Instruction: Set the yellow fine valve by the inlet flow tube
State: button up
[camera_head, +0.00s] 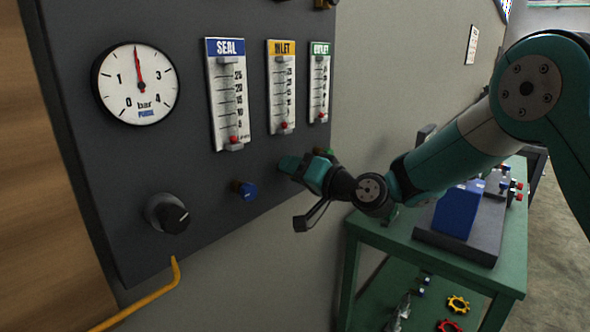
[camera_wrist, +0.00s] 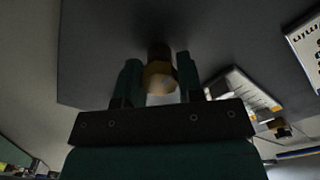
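The INLET flow tube (camera_head: 282,90) has a yellow header and a scale, and its red float sits near the bottom. The yellow fine valve is hidden behind my gripper (camera_head: 290,165) in the head view. In the wrist view, a yellow-brown valve knob (camera_wrist: 160,76) stands out from the dark panel between the two fingers of my gripper (camera_wrist: 160,78). The fingers lie on either side of the knob, very close to it. I cannot tell whether they touch it.
The blue valve (camera_head: 244,190) is left of my gripper, and a green valve (camera_head: 326,153) is just right of it. A black knob (camera_head: 168,214), a pressure gauge (camera_head: 137,83), the SEAL tube (camera_head: 228,95) and the OUTLET tube (camera_head: 319,85) share the panel. A green cart (camera_head: 450,268) stands at right.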

jog(key=shift+c, duration=0.8)
jog(key=shift+f+n+b, duration=0.15)
jog(key=shift+n+b, duration=0.15)
jog(key=shift+b, duration=0.45)
jog(key=shift+f+n+b, duration=0.15)
jog(key=shift+n+b, duration=0.45)
jog(key=shift+b, duration=0.6)
jog(key=n+b, duration=0.2)
jog(key=b, duration=0.2)
jog(key=shift+f+b, duration=0.1)
jog(key=shift+b, duration=0.3)
jog(key=n+b, duration=0.4)
jog(key=b, duration=0.3)
jog(key=shift+n, duration=0.4)
jog(key=n+b, duration=0.1)
jog(key=b, duration=0.1)
jog(key=n+b, duration=0.2)
jog(key=shift+r, duration=0.45)
